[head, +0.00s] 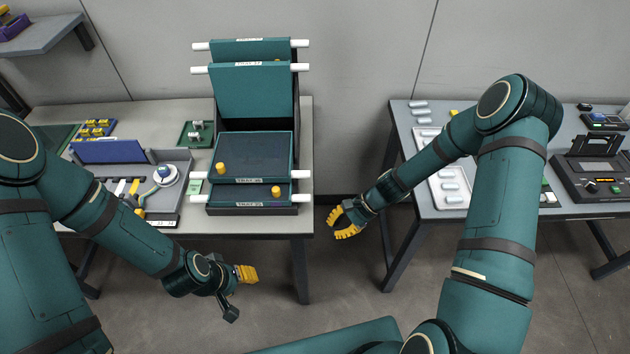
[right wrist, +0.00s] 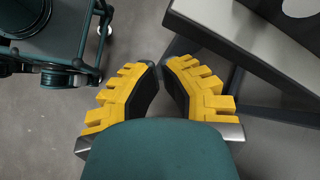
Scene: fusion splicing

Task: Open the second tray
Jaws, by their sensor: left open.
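A stack of teal hinged trays with white side pegs stands on the left table. Two trays are tipped up at the back: the front one (head: 254,92) hides most of the one behind it (head: 250,45). Below, an upper flat tray (head: 260,150) with a yellow knob (head: 221,168) at its front left lies over a lower tray (head: 235,196) with a knob (head: 276,191) at its front right. My left gripper (head: 240,291) is open and empty in front of the table, below the stack. My right gripper (head: 342,222), also in the right wrist view (right wrist: 161,78), is open and empty right of the stack.
A grey bin (head: 165,200) with tools sits left of the stack, beside a small green fixture (head: 196,134). The right table carries white trays (head: 447,187) and a dark splicer device (head: 592,178). A floor gap separates the tables.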

